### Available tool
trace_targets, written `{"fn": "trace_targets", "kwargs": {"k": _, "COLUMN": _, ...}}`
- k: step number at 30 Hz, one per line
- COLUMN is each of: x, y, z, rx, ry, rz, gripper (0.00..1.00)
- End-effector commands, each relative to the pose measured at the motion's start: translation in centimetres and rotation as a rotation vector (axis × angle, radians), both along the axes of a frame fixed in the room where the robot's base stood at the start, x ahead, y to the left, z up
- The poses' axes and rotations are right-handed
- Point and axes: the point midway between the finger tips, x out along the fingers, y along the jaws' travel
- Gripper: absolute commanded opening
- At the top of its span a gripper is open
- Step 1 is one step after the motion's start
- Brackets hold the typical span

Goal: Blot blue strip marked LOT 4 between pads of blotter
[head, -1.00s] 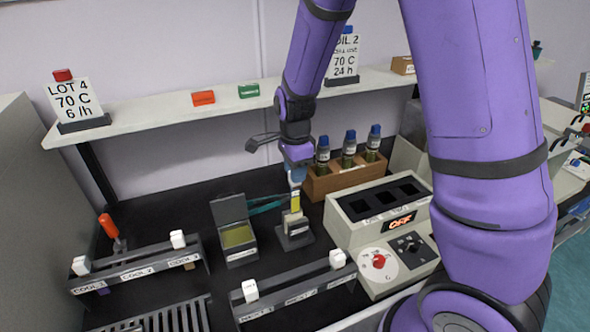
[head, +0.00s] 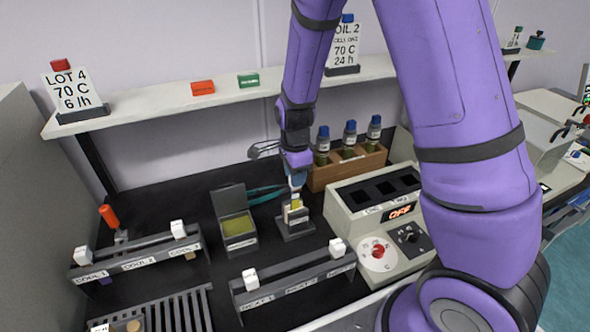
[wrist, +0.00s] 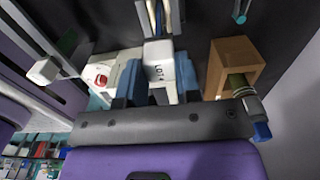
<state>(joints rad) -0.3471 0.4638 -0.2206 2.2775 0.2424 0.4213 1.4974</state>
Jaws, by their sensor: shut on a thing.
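My gripper (head: 297,182) points down over the small dark blotter stand (head: 296,234) with its pale pads (head: 295,214). In the wrist view its blue fingers (wrist: 158,85) are shut on a white tab (wrist: 158,58) with lettering that reads "LOT"; the rest of the marking is hard to read. A short yellowish piece (head: 295,203) shows below the fingers, right at the top of the pads. Its lower part is hidden in the stand. I see no blue on the strip itself. The wrist view shows part of the stand beyond the tab.
An open tin (head: 239,226) with yellow-green content stands left of the stand. The heat rack (head: 300,284) is in front, the cool rack (head: 135,262) at left. The bath unit (head: 370,205), reading OFF, and a wooden bottle rack (head: 325,180) stand at right.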

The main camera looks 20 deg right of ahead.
Motion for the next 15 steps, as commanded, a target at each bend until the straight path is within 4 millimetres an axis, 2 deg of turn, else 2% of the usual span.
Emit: {"fn": "trace_targets", "kwargs": {"k": 15, "x": 0.0, "y": 0.0, "z": -2.7, "rx": 0.000, "ry": 0.001, "rz": 0.001, "gripper": 0.07}}
